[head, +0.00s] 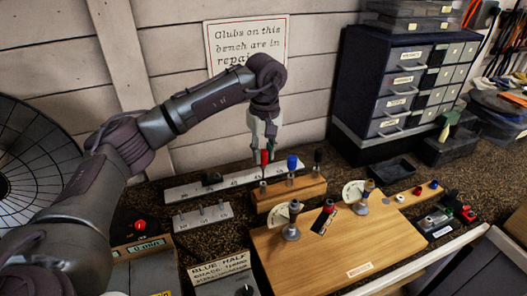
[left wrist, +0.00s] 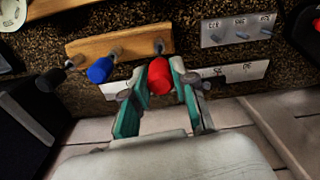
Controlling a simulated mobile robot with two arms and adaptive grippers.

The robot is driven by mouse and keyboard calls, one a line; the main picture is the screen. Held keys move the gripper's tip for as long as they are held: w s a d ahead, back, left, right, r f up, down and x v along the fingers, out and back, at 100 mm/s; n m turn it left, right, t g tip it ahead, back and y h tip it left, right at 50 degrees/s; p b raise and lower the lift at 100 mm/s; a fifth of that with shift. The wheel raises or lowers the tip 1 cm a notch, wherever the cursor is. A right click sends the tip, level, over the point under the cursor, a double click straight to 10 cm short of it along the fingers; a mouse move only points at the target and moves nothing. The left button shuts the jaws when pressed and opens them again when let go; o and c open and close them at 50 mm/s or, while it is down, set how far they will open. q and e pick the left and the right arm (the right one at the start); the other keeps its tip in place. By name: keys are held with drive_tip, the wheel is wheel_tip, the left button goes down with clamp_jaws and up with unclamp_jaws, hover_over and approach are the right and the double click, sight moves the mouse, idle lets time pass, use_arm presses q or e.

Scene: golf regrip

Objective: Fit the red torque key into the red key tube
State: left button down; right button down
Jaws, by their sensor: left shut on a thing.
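My left gripper (head: 265,148) is shut on the red torque key (head: 264,158), above the left end of a wooden rack (head: 306,191). In the left wrist view the key's red handle (left wrist: 159,77) sits between the two green-sided fingers (left wrist: 160,95). A short grey tube (head: 263,187) stands at that end of the rack, below the key; it also shows in the left wrist view (left wrist: 160,46). I take it for the red key tube, though no red marking shows. I cannot tell whether the key's tip is inside it. My right gripper is not in view.
A blue-handled key (head: 292,163) and a black-handled key (head: 318,157) stand in the same rack, close beside the red one. A wooden board (head: 350,245) with dials and a red-and-black piece (head: 328,207) lies in front. A drawer cabinet (head: 405,80) stands at the back right.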

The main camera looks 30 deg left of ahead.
sight(263, 164)
use_arm(q)
drive_tip(key=shift+f+b, duration=1.45)
drive_tip(key=shift+f, duration=0.7)
drive_tip(key=c, duration=0.8)
unclamp_jaws()
drive_tip(key=shift+c, duration=0.2)
drive_tip(key=shift+r, duration=0.1)
wheel_tip(263, 164, up, 12)
drive_tip(key=shift+d+f, duration=0.1)
